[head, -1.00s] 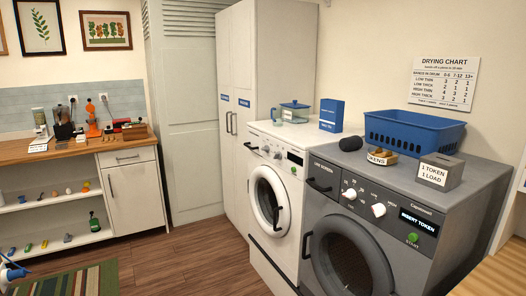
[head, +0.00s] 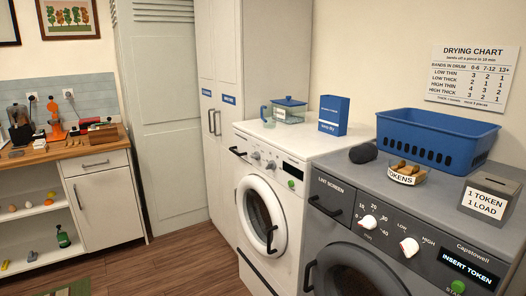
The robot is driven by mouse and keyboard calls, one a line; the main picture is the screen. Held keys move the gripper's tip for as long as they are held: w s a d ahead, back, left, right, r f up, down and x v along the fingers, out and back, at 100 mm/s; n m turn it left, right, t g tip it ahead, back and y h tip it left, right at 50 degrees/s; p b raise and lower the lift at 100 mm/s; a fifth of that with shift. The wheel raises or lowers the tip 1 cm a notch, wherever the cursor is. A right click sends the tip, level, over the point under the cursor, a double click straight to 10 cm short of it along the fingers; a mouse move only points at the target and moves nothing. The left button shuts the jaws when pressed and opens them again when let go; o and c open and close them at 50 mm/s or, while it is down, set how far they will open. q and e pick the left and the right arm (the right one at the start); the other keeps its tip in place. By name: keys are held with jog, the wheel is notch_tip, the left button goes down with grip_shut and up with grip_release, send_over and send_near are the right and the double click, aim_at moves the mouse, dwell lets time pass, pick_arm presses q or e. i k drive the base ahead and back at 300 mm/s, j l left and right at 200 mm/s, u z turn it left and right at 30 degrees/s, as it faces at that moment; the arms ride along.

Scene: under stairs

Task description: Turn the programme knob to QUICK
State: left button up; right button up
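The white washing machine (head: 262,205) stands in the middle with its round door shut. Its sloped panel has a left knob (head: 256,155) and a right knob (head: 271,165), both small and grey. A green button (head: 291,184) sits at the panel's right end. The panel print is too small to read, so I cannot tell which knob is the programme knob or where it points. The grey dryer to the right has two white knobs, one by minute numbers (head: 368,222) and one between LOW and HIGH (head: 409,247). Neither gripper is in view.
The grey dryer (head: 335,185) reads INSERT TOKEN. On it are a blue basket (head: 438,140), a token bowl (head: 407,173), a token box (head: 488,200) and a dark rolled item (head: 363,153). A blue box (head: 333,115) stands on the washer. Wooden floor (head: 165,265) lies clear in front.

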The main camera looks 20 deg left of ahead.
aim_at(256, 156)
jog(key=i+j+z, duration=0.4)
jog(key=i+j, duration=0.55)
